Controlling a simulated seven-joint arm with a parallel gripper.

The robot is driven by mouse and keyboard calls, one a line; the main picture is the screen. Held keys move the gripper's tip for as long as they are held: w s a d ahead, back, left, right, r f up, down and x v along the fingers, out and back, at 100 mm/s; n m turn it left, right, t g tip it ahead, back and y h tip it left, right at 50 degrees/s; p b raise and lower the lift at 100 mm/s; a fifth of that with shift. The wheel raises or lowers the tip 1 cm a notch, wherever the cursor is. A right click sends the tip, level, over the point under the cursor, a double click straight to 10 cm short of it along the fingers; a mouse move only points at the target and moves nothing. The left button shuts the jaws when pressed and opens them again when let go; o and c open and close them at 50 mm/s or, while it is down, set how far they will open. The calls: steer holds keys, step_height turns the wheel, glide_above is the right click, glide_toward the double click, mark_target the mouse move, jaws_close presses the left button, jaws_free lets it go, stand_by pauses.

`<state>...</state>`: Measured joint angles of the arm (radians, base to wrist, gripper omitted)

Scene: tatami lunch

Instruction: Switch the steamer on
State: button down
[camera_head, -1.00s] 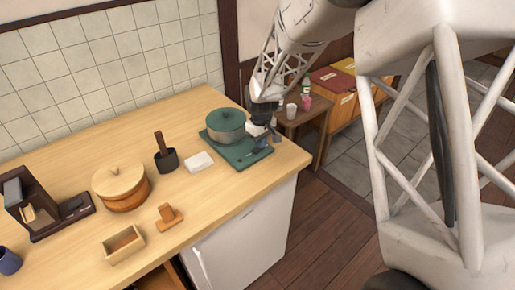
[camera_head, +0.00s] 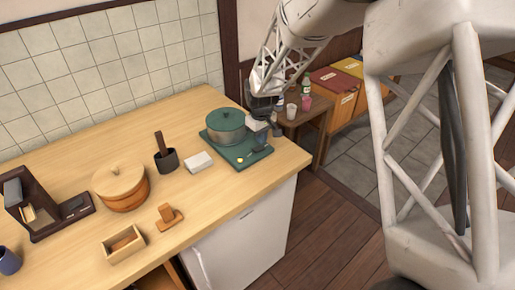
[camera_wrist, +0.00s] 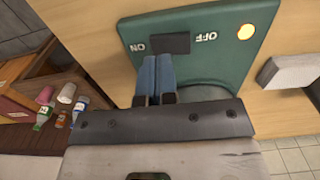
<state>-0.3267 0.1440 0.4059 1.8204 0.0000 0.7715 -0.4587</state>
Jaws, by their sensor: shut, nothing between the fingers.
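The steamer is a grey-green lidded pot (camera_head: 226,124) on a green base (camera_head: 225,154). The base also shows in the wrist view (camera_wrist: 222,68). A dark switch block (camera_wrist: 170,44) lies between the ON and OFF markings. A round lamp (camera_wrist: 246,32) on the base glows yellow; it shows as a small yellow dot in the head view (camera_head: 240,160). My gripper (camera_head: 261,139) is over the base's right side, beside the pot. Its blue fingers (camera_wrist: 157,58) are shut and empty, with tips next to the switch near ON. I cannot tell whether they touch it.
A small table (camera_head: 300,115) with cups and bottles stands beyond the counter's right end.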

mark_target(262, 148)
steer(key=shift+r, duration=2.3)
steer(key=shift+s+d+r, duration=0.15)
steer(key=shift+d+r, duration=0.05)
steer(key=shift+r, duration=0.05)
steer(key=s+d+r+m+t, duration=0.1)
steer(key=s+d+r+m, duration=0.1)
steer(key=s+d+r, duration=0.6)
steer(key=s+d+r+m, duration=0.3)
steer(key=s+d+r, duration=0.35)
steer(key=s, duration=0.45)
steer(key=s+d+m, duration=0.2)
steer(key=s+d, duration=0.2)
steer(key=s, duration=0.6)
steer(key=s+d+r+m+t, duration=0.1)
steer(key=s+d, duration=0.4)
steer(key=s, duration=0.6)
steer(key=shift+r+m+t, duration=0.15)
steer(key=shift+m+t, duration=0.15)
steer(key=shift+m, duration=0.3)
